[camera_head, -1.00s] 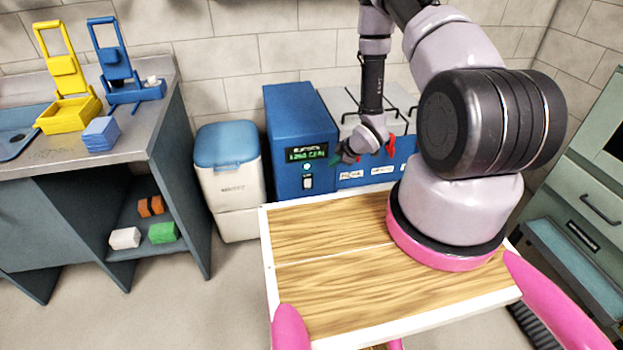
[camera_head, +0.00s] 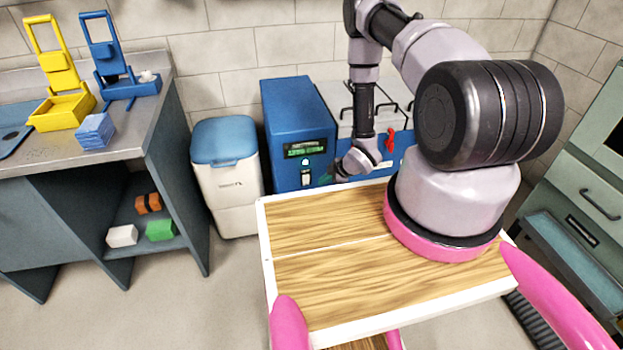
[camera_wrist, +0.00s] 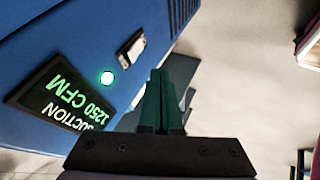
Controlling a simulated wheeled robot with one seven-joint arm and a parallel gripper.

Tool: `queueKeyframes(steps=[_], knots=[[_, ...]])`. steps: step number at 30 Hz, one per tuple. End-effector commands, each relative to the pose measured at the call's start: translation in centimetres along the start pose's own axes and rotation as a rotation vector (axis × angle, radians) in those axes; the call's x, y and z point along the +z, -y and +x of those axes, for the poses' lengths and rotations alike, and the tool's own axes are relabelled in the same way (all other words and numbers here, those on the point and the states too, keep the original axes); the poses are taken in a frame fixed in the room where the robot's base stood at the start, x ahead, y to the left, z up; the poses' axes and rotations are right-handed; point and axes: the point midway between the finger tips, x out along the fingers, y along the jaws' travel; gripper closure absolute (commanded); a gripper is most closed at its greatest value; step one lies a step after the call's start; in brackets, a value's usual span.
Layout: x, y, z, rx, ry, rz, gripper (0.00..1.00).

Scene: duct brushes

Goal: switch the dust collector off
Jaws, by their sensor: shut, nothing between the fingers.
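The dust collector (camera_head: 292,105) is a blue box against the back wall, behind my wooden deck. My gripper (camera_wrist: 160,84) is shut and empty. In the head view the gripper (camera_head: 328,178) is just right of the switch, apparently not touching it.
A white bin with a blue lid (camera_head: 226,165) stands left of the collector. Right of the collector is a blue-fronted unit with dark handles and a red part (camera_head: 390,138). A workbench (camera_head: 160,125) is at left, green cabinets (camera_head: 590,185) at right.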

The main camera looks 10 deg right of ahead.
Motion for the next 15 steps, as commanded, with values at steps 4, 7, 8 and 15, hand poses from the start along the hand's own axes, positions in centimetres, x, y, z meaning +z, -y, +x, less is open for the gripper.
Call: queueKeyframes(steps=[4, 7, 8, 15], knots=[[0.0, 0.1, 3.4, -0.001, -0.001, -0.003, 1.0], [0.0, 0.1, 5.6, -0.001, -0.001, -0.003, 1.0], [0.0, 0.1, 6.2, 0.0, -0.001, -0.003, 1.0], [-0.2, -2.6, 8.2, 0.002, 0.001, -0.002, 1.0]])
